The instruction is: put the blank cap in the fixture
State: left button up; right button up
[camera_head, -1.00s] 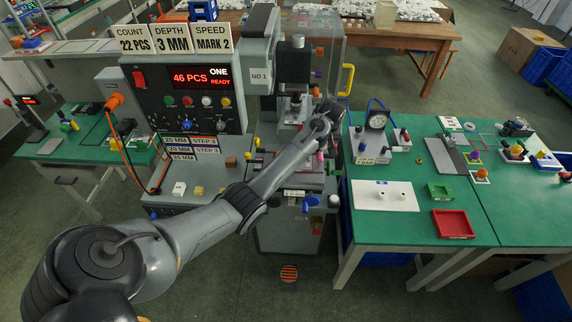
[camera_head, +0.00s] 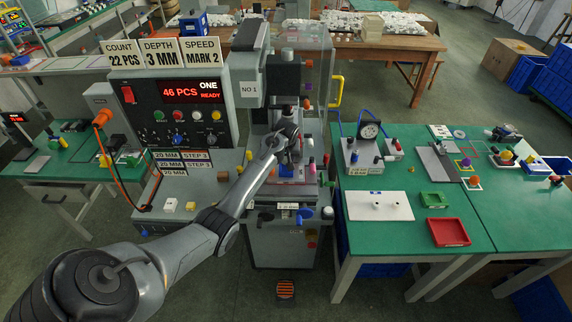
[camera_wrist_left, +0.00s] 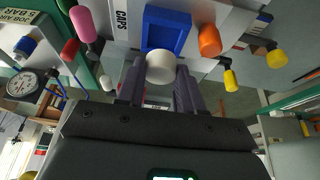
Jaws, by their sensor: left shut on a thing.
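My left gripper (camera_head: 291,160) is over the work area of the pad printer (camera_head: 280,226), below its print head. In the left wrist view, the gripper (camera_wrist_left: 160,72) is shut on the white blank cap (camera_wrist_left: 161,67), held between the fingertips. The blue square fixture (camera_wrist_left: 167,31) lies just beyond the cap in that view; the cap overlaps its near edge. The gap between cap and fixture cannot be told. In the head view, a bit of the blue fixture (camera_head: 286,172) shows below the gripper. The cap is hidden there by the gripper. My right gripper is not in view.
In the wrist view, an orange knob (camera_wrist_left: 209,40) stands close right of the fixture and a pink knob (camera_wrist_left: 84,24) to the left. A clear guard with a yellow handle (camera_head: 337,90) flanks the printer. A white plate (camera_head: 379,205) and red tray (camera_head: 449,231) lie on the right table.

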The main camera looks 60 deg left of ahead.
aim_at(286, 161)
pick_arm(q)
jog(key=shift+s+f, duration=0.1)
jog(key=shift+f, duration=2)
jog(key=o, duration=0.9)
jog(key=shift+o, duration=0.9)
jog(key=shift+f, duration=0.1)
